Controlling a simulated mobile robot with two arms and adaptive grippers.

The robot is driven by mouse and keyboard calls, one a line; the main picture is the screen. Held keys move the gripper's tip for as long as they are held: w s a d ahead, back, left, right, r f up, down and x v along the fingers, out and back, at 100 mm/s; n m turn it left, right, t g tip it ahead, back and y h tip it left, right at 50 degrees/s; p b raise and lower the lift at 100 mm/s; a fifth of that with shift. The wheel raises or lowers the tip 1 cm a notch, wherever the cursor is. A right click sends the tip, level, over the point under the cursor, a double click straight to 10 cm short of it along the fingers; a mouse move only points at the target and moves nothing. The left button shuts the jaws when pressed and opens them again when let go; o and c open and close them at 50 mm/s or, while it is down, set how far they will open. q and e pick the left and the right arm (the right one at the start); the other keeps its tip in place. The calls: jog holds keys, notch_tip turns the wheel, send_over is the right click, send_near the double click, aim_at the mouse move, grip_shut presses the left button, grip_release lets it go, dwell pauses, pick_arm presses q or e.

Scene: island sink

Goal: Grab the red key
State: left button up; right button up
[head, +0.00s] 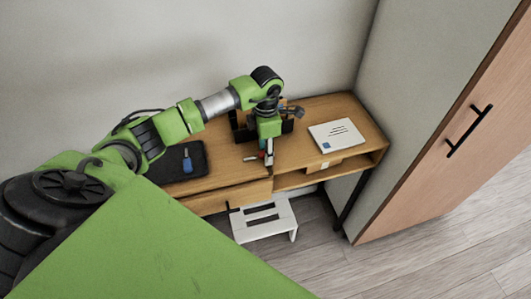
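A small red object (261,155), which looks like the red key, is on the wooden desk near its front edge. A thin grey part (250,158) shows just left of it. My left gripper (268,158) comes in from the left and points down right beside the red object, partly covering it. The view is too small to tell whether the fingers are open, shut or touching it. My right gripper is not in view.
A blue-headed object (187,162) lies on a black mat (168,171) at the left of the wooden desk (222,176). A white booklet (336,135) lies at the right. Dark items stand behind my gripper. A white stool (262,224) stands below; a tall cabinet (455,115) is at right.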

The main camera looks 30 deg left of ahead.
pick_arm(q)
grip_shut()
jog(key=shift+r, duration=0.1)
